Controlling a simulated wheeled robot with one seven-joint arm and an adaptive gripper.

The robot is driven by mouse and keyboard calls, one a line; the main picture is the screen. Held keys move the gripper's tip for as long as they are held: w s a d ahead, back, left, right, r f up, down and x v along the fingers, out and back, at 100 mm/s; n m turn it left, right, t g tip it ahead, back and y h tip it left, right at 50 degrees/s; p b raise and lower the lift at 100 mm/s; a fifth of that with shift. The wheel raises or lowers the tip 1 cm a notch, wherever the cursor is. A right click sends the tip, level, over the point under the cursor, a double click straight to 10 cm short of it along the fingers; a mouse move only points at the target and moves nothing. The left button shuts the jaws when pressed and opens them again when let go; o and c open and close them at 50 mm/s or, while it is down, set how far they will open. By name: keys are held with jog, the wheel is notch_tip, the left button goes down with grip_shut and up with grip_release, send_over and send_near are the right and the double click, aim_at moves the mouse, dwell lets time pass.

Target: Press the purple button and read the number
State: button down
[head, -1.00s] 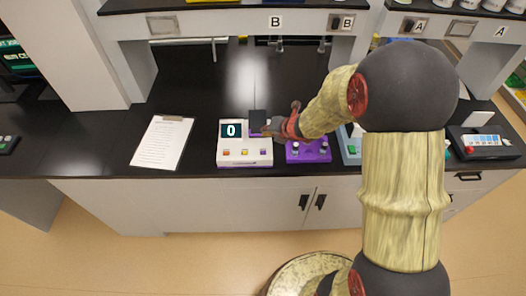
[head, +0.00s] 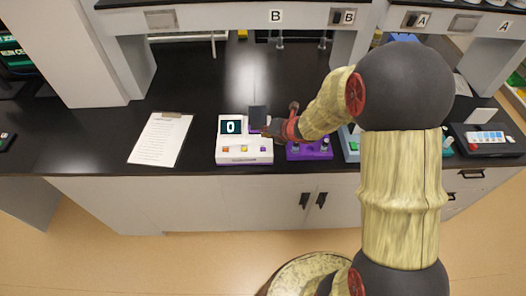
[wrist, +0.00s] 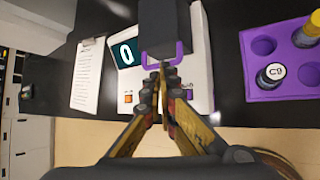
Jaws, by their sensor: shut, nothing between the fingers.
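A white device (head: 245,159) stands on the black bench. Its dark screen (head: 231,127) shows 0. Its front has an orange button (head: 226,150), a yellow button (head: 244,149) and a purple button (head: 263,149). In the wrist view the orange button (wrist: 128,98) is left of the fingers and the purple button (wrist: 190,95) shows just right of them, partly covered. The yellow button is hidden there. My gripper (wrist: 163,72) is shut and empty, over the device, beside a dark block (wrist: 164,28) with a purple rim. I cannot tell whether it touches anything.
A clipboard with paper (head: 160,138) lies left of the device. A purple rack (head: 311,151) with vials stands close to its right, partly behind my arm. A shelf (head: 230,18) spans the back. The bench behind the device is clear.

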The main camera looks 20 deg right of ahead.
aim_at(265, 148)
notch_tip(265, 148, down, 6)
jog(key=b, duration=0.4)
jog(key=shift+r, duration=0.15)
jog(key=shift+b, duration=0.35)
dwell(0.8)
jog(key=shift+f+b, duration=0.35)
jog(key=shift+f, duration=0.05)
jog(key=shift+f+b, duration=0.4)
dwell(0.6)
jog(key=shift+r, duration=0.2)
jog(key=shift+r+p, duration=0.65)
notch_tip(265, 148, up, 5)
jog(key=p, duration=0.4)
dwell(0.4)
